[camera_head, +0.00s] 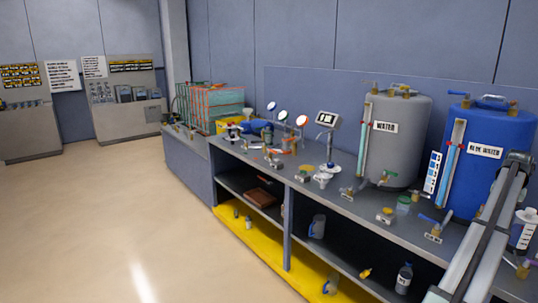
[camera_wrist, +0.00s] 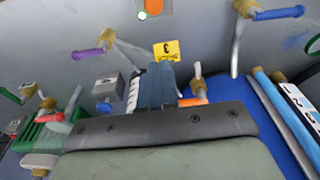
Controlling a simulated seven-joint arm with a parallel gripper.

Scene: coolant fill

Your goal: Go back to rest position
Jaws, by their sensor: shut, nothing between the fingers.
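My gripper (camera_wrist: 153,85) shows in the wrist view as blue-grey fingers close together beyond a dark bar with screws. It is shut and I see nothing held in it. A yellow tag marked 3 (camera_wrist: 167,50) lies just beyond the fingertips in the picture; I cannot tell how far apart they are. In the head view my arm reaches up along the right edge, in front of the blue tank (camera_head: 492,130). The fingertips cannot be made out there.
A grey tank (camera_head: 398,140) stands left of the blue one on the long workbench (camera_head: 345,185). Small valves, gauges and a red-green rack (camera_head: 210,108) line the bench. A bottle (camera_head: 404,278) stands on the lower shelf. The floor (camera_head: 110,210) at left is clear.

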